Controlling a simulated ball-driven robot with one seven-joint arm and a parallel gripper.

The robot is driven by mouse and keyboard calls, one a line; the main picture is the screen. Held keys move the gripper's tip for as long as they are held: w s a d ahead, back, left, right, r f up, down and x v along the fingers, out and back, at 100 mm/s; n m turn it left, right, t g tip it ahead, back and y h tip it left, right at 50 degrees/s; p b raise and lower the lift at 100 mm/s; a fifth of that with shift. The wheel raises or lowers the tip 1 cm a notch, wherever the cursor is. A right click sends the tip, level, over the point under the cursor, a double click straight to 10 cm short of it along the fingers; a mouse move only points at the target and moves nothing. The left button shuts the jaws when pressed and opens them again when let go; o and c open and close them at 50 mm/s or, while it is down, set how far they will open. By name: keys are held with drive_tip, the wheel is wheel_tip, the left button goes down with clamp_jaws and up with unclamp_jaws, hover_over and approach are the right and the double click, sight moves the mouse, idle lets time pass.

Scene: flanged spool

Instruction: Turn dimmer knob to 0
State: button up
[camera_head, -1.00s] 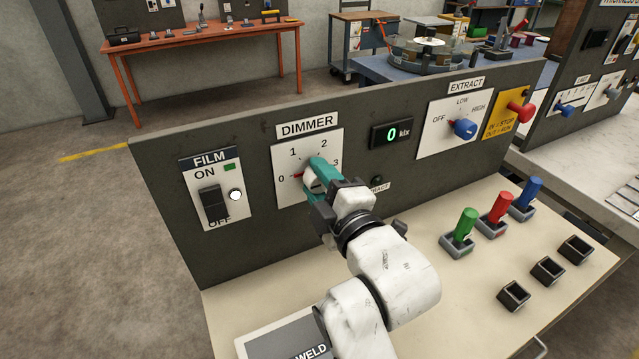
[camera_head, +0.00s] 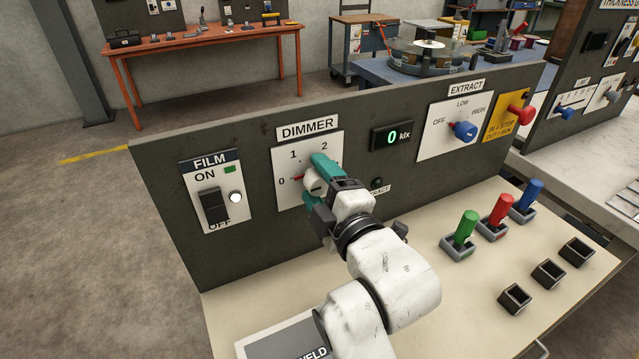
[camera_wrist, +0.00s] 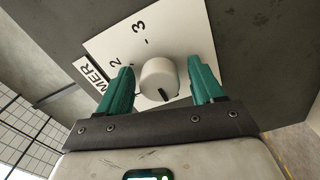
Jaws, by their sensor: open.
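The dimmer knob (camera_head: 312,184) is white and round on a white dial plate (camera_head: 335,143) marked 0 to 3, under a DIMMER label. In the head view a red pointer at its left side lies at the 0 mark. The knob (camera_wrist: 158,80) also shows in the wrist view, with a dark line on its face. My gripper (camera_head: 318,178) has teal fingers and is in front of the dial. In the wrist view the open fingers (camera_wrist: 162,84) stand on either side of the knob, with gaps beside it. The display (camera_head: 391,136) reads 0 klx.
Left of the dial is a FILM rocker switch (camera_head: 213,206) with a lit white lamp (camera_head: 236,198). To the right are a blue EXTRACT knob (camera_head: 465,131) and a red button (camera_head: 520,114). Green, red and blue handles (camera_head: 465,228) stand on the cream desktop (camera_head: 440,300).

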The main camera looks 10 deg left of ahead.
drive_tip(key=b+v, duration=0.1)
drive_tip(key=v, duration=0.9)
drive_tip(key=shift+s+d, duration=0.3)
